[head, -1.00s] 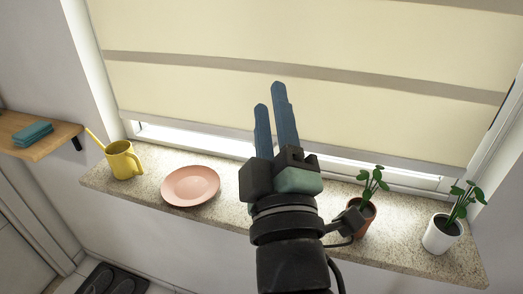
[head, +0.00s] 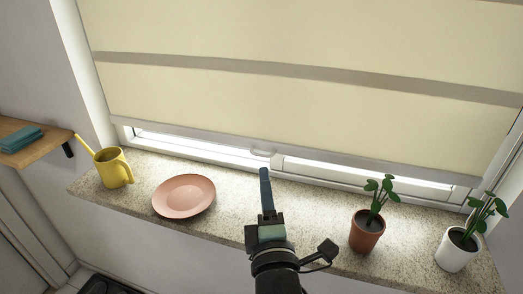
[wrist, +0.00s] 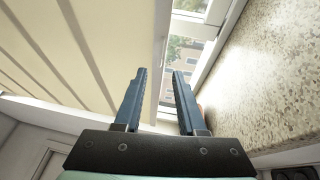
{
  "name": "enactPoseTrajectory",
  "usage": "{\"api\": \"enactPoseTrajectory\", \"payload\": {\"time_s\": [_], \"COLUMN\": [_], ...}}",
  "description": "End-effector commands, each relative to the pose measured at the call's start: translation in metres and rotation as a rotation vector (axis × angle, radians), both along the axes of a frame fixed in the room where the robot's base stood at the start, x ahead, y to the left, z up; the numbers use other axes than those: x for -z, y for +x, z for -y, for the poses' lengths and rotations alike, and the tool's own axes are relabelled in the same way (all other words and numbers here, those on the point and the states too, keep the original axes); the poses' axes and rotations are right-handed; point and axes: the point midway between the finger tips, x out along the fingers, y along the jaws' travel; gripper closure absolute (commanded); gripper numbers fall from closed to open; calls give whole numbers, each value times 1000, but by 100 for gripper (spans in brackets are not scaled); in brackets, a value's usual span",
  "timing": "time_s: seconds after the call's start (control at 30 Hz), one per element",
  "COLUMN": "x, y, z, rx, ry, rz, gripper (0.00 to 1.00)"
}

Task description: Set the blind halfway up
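The cream blind (head: 300,105) with grey-brown stripes hangs low over the window. Its pale bottom rail (head: 350,165) is a little above the sill, with a bright strip of window under it. A small pull tab (head: 262,152) is at the rail's lower middle. My gripper (head: 266,172) points at the rail just below the tab; in the head view its fingers overlap. In the wrist view my gripper (wrist: 160,72) has its fingers apart, with the rail (wrist: 160,55) seen beyond the gap. I cannot tell whether the fingers touch the tab.
The speckled sill (head: 310,222) holds a yellow watering can (head: 114,170) and a pink plate (head: 184,196) on the left. Plants in a terracotta pot (head: 367,232) and a white pot (head: 456,250) stand on the right. A wooden shelf (head: 40,148) is at far left.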

Motion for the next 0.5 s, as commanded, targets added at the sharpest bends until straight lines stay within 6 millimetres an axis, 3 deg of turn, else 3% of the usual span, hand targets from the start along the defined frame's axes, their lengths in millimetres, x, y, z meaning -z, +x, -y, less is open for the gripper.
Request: {"api": "enactPoseTrajectory", "payload": {"time_s": [0.3,0.5], "x": [-10,-10], "y": [46,65], "z": [-5,-6], "rx": [-3,-2], "ry": [-2,-2], "rz": [-1,-1], "gripper": [60,60]}}
